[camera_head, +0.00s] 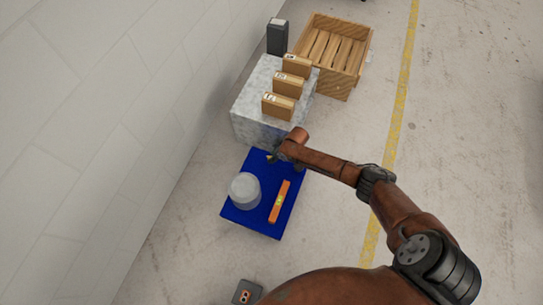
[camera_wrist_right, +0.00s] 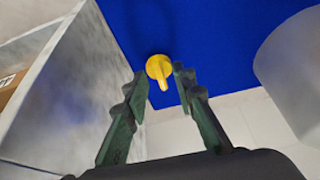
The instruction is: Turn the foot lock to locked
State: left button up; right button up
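The foot lock appears to be a yellow round knob with a raised grip (camera_wrist_right: 159,70) on a blue surface (camera_wrist_right: 215,30). In the right wrist view its grip points down the picture, toward my gripper. My right gripper (camera_wrist_right: 160,80) is open, with one fingertip on each side of the knob; a gap shows on both sides and I see no contact. In the head view my right gripper (camera_head: 274,158) is at the far edge of the blue platform (camera_head: 236,216), and only a small yellow bit of the knob (camera_head: 268,157) shows. My left gripper is not in view.
A grey cylinder (camera_head: 244,190) and an orange bar (camera_head: 279,202) are on the platform. Behind stands a pale grey block (camera_head: 255,110) carrying three brown boxes (camera_head: 288,84), beside a wooden crate (camera_head: 345,75) and a dark box (camera_head: 277,36). A wall (camera_head: 90,120) runs along the left.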

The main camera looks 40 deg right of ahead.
jog(key=shift+c, duration=0.3)
grip_shut()
dwell(0.3)
